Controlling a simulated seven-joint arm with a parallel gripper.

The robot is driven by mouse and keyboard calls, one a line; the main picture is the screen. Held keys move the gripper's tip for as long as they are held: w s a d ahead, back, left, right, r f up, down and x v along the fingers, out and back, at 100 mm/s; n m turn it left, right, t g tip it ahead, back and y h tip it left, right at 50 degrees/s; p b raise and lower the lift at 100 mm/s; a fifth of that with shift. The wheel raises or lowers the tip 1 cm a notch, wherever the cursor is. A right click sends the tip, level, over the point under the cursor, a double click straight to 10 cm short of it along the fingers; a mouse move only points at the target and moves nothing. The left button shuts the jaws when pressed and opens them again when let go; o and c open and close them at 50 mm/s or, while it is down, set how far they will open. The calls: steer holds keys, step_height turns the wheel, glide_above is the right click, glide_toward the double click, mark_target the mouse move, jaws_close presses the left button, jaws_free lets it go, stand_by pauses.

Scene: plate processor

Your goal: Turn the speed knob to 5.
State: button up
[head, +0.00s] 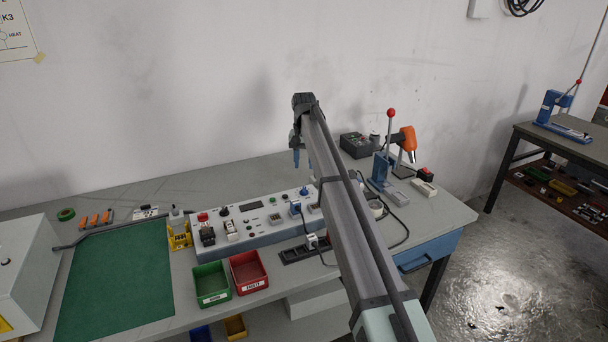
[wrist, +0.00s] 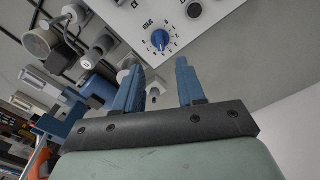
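The speed knob (wrist: 160,40) is a round blue knob on a light panel in the wrist view, with the word SPEED beside it and small scale marks around it. Its pointer setting is too small to read surely. My gripper (wrist: 159,68) has two blue fingers with a clear gap between them and nothing held. In this view the knob shows just past the fingertips, apart from them. In the head view my gripper (head: 296,158) hangs above the back right part of the control panel (head: 262,238); my arm covers part of the panel's right end.
Red (head: 248,272) and green (head: 212,284) bins stand in front of the panel. A lever press (head: 383,168), an orange heat gun (head: 406,140) and a dark box (head: 356,145) stand to the right. A green mat (head: 118,280) lies at left.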

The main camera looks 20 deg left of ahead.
steer(key=shift+r, duration=2)
